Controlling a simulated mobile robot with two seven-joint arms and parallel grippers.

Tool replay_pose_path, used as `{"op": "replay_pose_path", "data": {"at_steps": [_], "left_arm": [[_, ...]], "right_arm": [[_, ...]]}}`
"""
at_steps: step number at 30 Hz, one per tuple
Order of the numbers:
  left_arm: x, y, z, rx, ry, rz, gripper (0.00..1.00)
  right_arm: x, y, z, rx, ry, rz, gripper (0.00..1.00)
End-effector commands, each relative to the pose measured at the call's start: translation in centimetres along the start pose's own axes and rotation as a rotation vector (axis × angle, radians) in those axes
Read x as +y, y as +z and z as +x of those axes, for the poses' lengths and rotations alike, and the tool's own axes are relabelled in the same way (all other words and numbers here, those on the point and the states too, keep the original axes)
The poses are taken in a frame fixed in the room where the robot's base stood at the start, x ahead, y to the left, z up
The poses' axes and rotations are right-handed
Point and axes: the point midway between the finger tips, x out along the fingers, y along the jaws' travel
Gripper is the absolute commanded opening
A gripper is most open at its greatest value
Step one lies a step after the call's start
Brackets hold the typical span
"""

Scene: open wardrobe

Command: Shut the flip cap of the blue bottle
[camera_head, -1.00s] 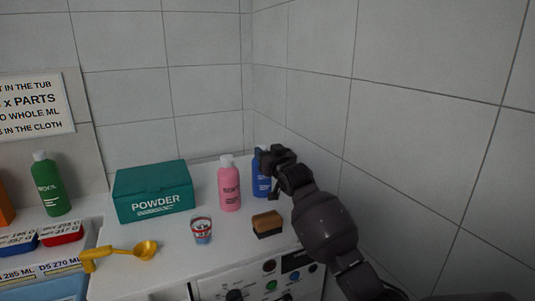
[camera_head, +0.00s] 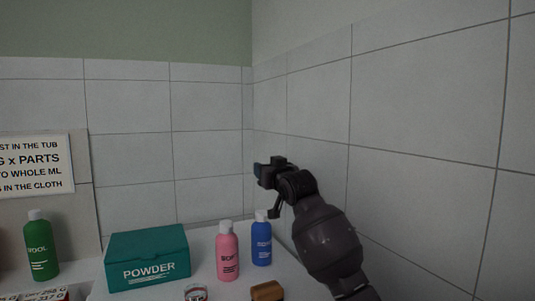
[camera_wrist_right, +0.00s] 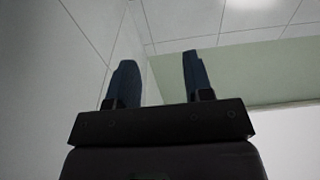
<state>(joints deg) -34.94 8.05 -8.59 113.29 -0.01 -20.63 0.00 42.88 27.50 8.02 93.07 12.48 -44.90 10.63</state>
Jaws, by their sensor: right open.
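The blue bottle (camera_head: 261,245) stands upright at the back right of the white top, right of a pink bottle (camera_head: 228,252). Its white cap (camera_head: 261,215) is in view and looks seated on top, but it is too small to tell whether the flip lid is fully shut. My right gripper (camera_head: 266,168) is raised above the blue bottle, apart from it. In the right wrist view its two fingers (camera_wrist_right: 157,65) are spread with nothing between them, facing wall and ceiling. My left gripper is not in view.
A teal powder box (camera_head: 147,257) stands left of the pink bottle, and a green bottle (camera_head: 41,247) farther left. A brown-topped sponge (camera_head: 267,291) and a cup (camera_head: 195,292) are at the front. A tiled wall (camera_head: 420,150) rises close on the right.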

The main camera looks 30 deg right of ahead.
Motion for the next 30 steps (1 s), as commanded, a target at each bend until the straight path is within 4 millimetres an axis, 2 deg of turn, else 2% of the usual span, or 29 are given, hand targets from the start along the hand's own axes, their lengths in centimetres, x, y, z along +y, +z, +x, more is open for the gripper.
{"op": "replay_pose_path", "data": {"at_steps": [1, 6, 12, 30], "left_arm": [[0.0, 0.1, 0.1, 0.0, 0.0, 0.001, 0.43], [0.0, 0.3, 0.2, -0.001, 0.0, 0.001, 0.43], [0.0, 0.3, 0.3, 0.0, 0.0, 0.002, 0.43], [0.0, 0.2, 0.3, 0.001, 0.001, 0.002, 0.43]], "right_arm": [[0.0, -1.1, 0.1, 0.003, 0.0, 0.0, 0.47], [0.0, -3.6, 0.2, 0.001, 0.0, 0.0, 0.47], [0.0, -5.1, 0.3, -0.001, 0.0, 0.001, 0.47], [0.0, -5.3, 0.3, -0.001, 0.0, 0.0, 0.47]]}}
